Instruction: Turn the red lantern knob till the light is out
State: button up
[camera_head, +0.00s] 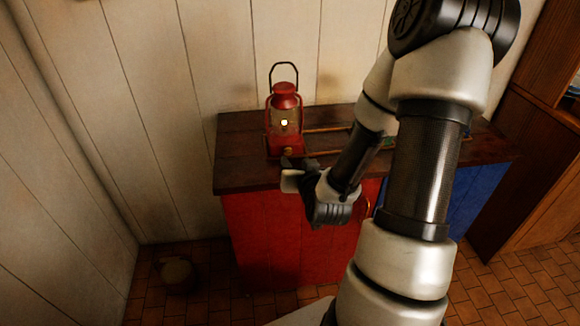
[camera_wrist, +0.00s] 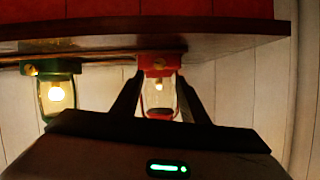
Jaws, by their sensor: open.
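The red lantern (camera_head: 285,118) stands upright on the dark wooden counter, its light glowing. Its small brass knob (camera_head: 288,152) is low on its front. The wrist view is upside down and shows the red lantern (camera_wrist: 158,98) lit, with the knob (camera_wrist: 158,64) between my fingers in the picture. My gripper (camera_head: 291,166) is just in front of the lantern's base, open, with a finger (camera_wrist: 160,76) either side of the knob's line. Whether the fingers touch the knob I cannot tell.
A lit green lantern (camera_wrist: 55,92) stands beside the red one; in the head view my arm hides most of it. The counter (camera_head: 240,175) sits on red and blue cabinets (camera_head: 280,235). A pot (camera_head: 176,274) stands on the tiled floor at the left.

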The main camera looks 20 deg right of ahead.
aim_at(288, 153)
jog(key=b+x, duration=0.1)
jog(key=x, duration=0.7)
jog(key=shift+w+f, duration=0.25)
jog(key=shift+w, duration=0.05)
grip_shut()
jog(key=shift+b, duration=0.35)
